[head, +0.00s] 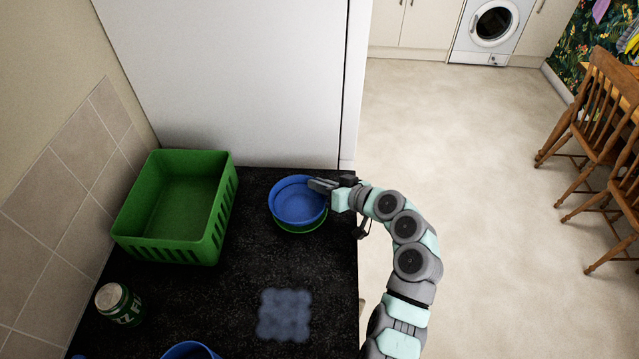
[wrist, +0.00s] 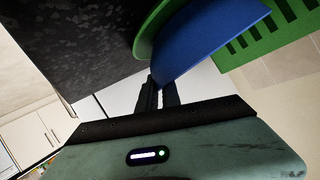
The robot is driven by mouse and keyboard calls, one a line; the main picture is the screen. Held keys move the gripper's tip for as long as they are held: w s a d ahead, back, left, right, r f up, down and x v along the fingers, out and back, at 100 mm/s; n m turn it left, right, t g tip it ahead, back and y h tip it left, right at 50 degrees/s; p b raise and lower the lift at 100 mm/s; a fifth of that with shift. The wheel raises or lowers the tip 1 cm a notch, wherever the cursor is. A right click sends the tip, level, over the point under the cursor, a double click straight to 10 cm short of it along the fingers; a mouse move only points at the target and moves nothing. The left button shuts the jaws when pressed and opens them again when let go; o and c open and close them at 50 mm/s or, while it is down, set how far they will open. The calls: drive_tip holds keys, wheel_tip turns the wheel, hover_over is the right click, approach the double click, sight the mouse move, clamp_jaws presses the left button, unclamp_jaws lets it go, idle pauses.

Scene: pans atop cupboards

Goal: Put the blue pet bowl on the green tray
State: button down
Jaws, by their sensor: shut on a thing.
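The blue pet bowl (head: 298,201) is round and shallow. In the head view it is above a green tray (head: 301,229), whose rim shows along the bowl's lower edge. In the wrist view the bowl (wrist: 212,40) is a blue curve beside the green tray edge (wrist: 152,32). My gripper (head: 322,186) comes from the right and is shut on the bowl's right rim; the fingers (wrist: 156,88) also show in the wrist view. The bowl hides most of the tray. I cannot tell whether the bowl touches it.
A green basket (head: 217,222) stands to the left on the black worktop. A tall white cabinet side (head: 240,80) stands behind. The worktop edge is on the right.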

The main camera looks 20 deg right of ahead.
drive_tip(key=c, duration=1.5)
unclamp_jaws()
drive_tip(key=shift+f, duration=0.1)
drive_tip(key=shift+d, duration=0.1)
drive_tip(key=b+v, duration=0.2)
drive_tip(key=v, duration=1)
